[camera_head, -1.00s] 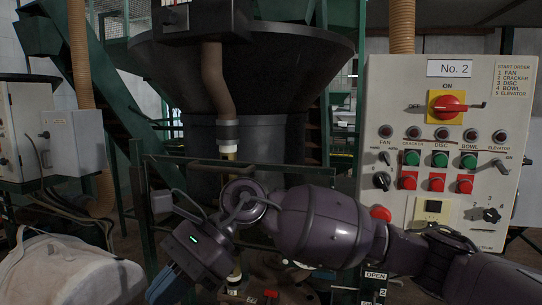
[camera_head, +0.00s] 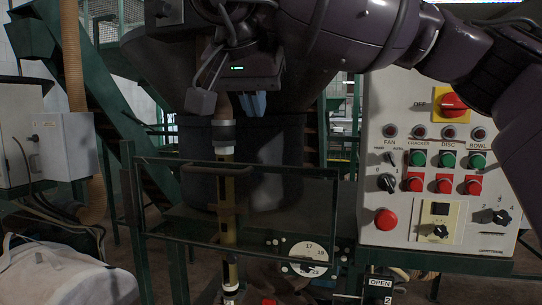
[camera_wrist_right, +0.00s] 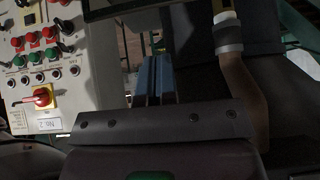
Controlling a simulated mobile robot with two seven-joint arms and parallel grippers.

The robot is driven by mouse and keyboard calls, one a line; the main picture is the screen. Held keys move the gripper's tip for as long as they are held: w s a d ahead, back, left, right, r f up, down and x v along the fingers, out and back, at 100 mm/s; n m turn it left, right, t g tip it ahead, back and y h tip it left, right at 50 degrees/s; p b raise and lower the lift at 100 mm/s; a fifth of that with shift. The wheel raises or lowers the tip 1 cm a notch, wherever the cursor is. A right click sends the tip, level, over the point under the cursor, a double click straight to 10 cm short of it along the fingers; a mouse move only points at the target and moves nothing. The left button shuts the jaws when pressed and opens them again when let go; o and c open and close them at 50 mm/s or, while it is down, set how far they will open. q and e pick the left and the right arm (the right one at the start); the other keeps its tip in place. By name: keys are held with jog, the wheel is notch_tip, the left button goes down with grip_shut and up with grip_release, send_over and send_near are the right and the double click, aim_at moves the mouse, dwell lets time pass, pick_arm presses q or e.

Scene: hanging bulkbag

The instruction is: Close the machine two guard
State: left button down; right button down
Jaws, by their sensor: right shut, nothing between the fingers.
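The machine guard (camera_head: 285,210) is a see-through panel in a dark green frame, in the middle of the head view. It stands in front of the dark bowl and a vertical pipe, with a bar-like handle near its top edge. My right gripper (camera_head: 252,104) is above the guard's top edge in the picture, apart from it, with blue fingers pointing down. The fingers also show in the right wrist view (camera_wrist_right: 155,78), shut and empty. My left gripper is not in view.
The No. 2 control panel (camera_head: 430,205), with buttons and knobs, stands at the right; my right arm covers its upper part. A numbered dial (camera_head: 307,257) and an OPEN label (camera_head: 380,283) sit low right of the guard. A pale sack (camera_head: 65,275) lies at lower left.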

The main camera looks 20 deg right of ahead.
jog(key=s+d+x, duration=0.1)
jog(key=x, duration=1)
jog(key=shift+w+f+h, duration=0.2)
jog(key=shift+f+h, duration=0.2)
jog(key=shift+d, duration=0.1)
